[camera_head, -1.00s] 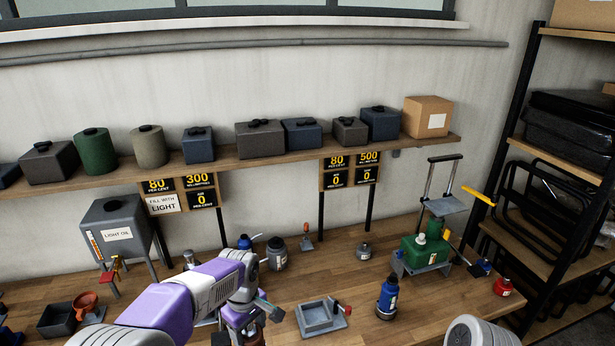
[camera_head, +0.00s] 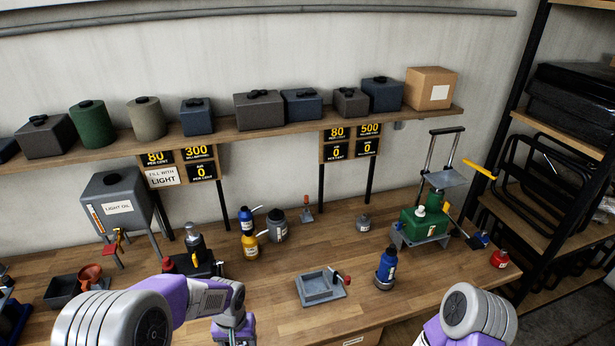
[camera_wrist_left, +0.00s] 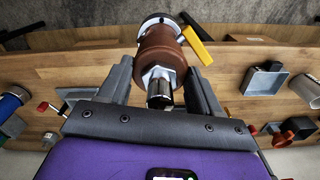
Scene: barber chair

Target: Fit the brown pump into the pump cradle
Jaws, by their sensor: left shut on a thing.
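The brown pump (camera_wrist_left: 158,48) is in my left gripper (camera_wrist_left: 162,72) in the left wrist view, between the two dark fingers. It has a silver metal neck pointing toward the camera and a yellow lever at its far end. In the head view my left forearm enters at the lower left, and its gripper and the pump lie below the picture edge. A grey square holder (camera_head: 320,286) with a red-tipped clamp sits empty on the bench; I cannot tell for certain that it is the pump cradle. My right arm shows at the lower right, its gripper out of view.
A blue bottle (camera_head: 386,270) stands right of the square holder. A green unit (camera_head: 424,225) on a grey bracket is farther right. A black stand (camera_head: 196,264), a yellow bottle (camera_head: 250,246) and a dark tray (camera_head: 66,289) are at left. The bench around the holder is mostly clear.

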